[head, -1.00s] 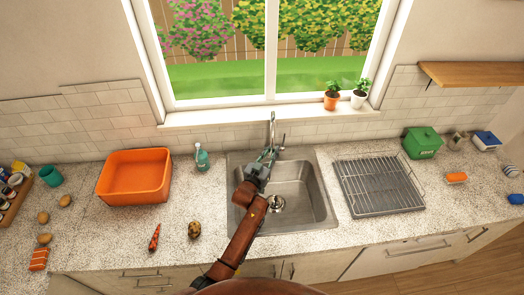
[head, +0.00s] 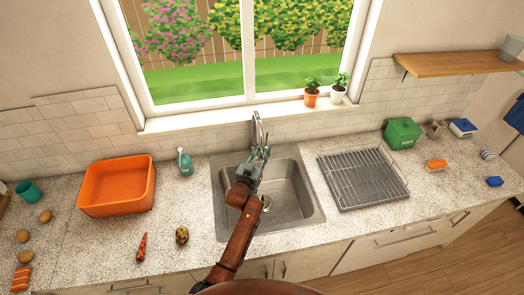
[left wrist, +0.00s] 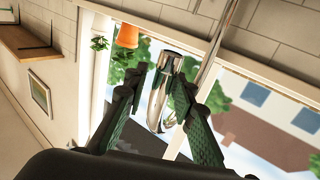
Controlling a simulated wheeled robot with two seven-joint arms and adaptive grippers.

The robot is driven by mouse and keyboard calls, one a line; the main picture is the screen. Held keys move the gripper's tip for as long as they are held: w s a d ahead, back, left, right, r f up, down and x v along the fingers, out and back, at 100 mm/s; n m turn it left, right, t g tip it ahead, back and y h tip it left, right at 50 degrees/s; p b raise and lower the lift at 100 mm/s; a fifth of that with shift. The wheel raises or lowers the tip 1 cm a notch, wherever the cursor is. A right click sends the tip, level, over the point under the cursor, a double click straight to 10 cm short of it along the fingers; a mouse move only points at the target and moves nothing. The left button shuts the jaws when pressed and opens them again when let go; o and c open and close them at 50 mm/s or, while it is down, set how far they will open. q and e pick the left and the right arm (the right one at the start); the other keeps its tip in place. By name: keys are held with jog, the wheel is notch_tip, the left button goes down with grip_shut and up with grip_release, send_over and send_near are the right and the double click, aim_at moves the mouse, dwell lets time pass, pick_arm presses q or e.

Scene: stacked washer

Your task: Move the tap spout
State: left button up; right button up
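The chrome tap (head: 256,128) stands behind the sink (head: 308,190), under the window. Its curved spout (left wrist: 166,84) shows large in the left wrist view, its round end facing my camera. My left gripper (head: 260,155) is over the back of the sink, right at the tap. In the left wrist view its green fingers (left wrist: 157,98) are spread, one on either side of the spout. The spout is nearer the right finger; I cannot tell whether they touch. A clear gap shows at the left finger. My right gripper is in neither view.
A drying rack (head: 362,180) lies right of the sink. A soap bottle (head: 185,163) and an orange tub (head: 118,188) stand left of it. Two potted plants (head: 311,97) are on the window sill. A carrot (head: 142,247) and a brown speckled item (head: 182,235) lie in front.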

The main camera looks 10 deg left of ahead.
pick_arm(q)
jog(key=shift+o, duration=1)
jog(key=shift+r, duration=0.1)
jog(key=shift+a, duration=0.1)
jog(key=v, duration=1.2)
